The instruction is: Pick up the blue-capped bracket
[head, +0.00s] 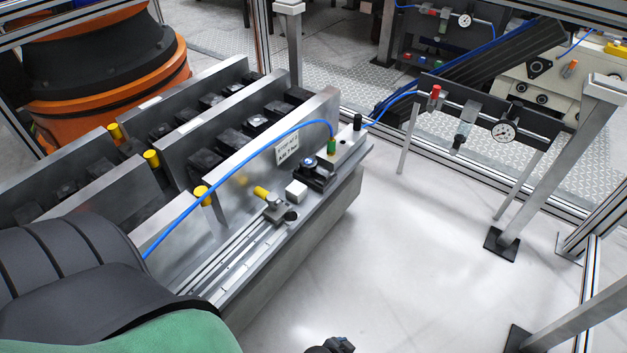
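A small black bracket with a blue cap (310,163) sits on the metal ledge near the right end of the slotted fixture, just left of a green and brass air fitting (331,146). Nothing of mine touches it. A bulky grey and green arm part, which looks like mine, fills the lower left corner, far from the bracket. I see no gripper fingers on it. A small dark part shows at the bottom edge, cut off by the frame; I cannot tell what it is.
The metal fixture (273,143) has tall upright plates. A white cube (296,191) and a yellow-ended clamp (268,196) sit left of the bracket. A blue hose (235,158) arches above the ledge. A gauge panel (490,115) stands right. The pale floor (400,260) is clear.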

